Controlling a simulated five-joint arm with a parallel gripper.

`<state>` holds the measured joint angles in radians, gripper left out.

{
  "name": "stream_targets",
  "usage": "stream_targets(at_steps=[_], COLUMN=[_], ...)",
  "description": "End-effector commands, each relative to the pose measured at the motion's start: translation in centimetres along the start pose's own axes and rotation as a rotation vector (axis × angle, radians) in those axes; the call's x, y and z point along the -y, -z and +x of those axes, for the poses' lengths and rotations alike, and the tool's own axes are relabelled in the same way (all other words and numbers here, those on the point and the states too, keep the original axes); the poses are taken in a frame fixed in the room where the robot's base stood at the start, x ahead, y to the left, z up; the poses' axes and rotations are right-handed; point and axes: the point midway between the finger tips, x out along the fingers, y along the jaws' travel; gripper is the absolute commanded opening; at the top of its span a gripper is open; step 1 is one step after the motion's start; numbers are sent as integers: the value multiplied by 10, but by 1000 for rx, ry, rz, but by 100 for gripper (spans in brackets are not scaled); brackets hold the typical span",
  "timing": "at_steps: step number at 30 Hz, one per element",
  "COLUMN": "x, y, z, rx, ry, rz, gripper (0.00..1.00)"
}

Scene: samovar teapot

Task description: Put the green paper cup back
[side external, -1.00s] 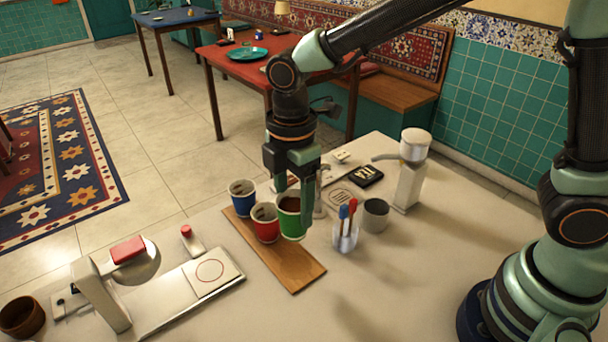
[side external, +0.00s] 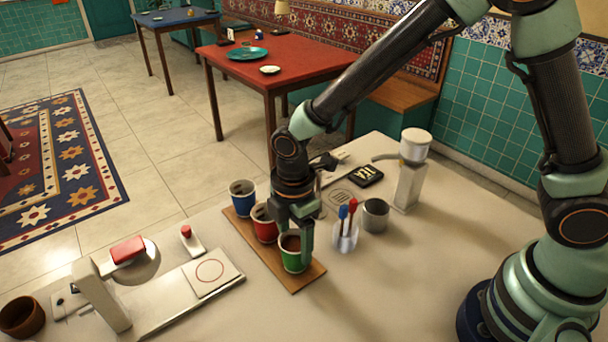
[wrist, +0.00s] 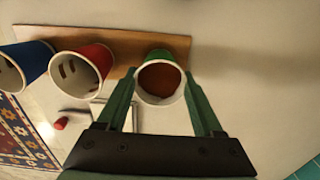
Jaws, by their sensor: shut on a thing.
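The green paper cup (side external: 292,256) is upright at the near end of the wooden board (side external: 307,276), with brown liquid inside. My gripper (side external: 292,240) is shut on it, one finger on each side. In the wrist view the green cup (wrist: 161,80) sits between the two green fingers. The cup's base looks to be at the board, but I cannot tell if it touches. The red cup (side external: 264,224) and the blue cup (side external: 242,196) stand in line behind it on the same board. Part of the red cup is hidden by my gripper in the side view.
A clear holder with blue and red pens (side external: 345,238) and a grey cup (side external: 376,214) stand right of the board. A white machine with a red top (side external: 128,250) stands left. A tall white grinder-like device (side external: 410,170) is behind. The counter in front is clear.

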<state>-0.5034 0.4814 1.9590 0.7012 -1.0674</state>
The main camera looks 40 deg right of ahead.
Motion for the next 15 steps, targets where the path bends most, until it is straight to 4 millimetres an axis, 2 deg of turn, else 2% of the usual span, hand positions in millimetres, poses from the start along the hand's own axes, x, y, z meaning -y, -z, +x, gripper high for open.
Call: stream_targets(at_steps=[4, 5, 6, 7, 15], x=[0, 0, 0, 0, 0], y=[0, 0, 0, 0, 0], z=[3, 3, 2, 2, 2], rx=[0, 0, 0, 0, 0], ry=[0, -1, -1, -1, 0], rz=[0, 0, 0, 0, 0], gripper=[46, 80, 95, 98, 98])
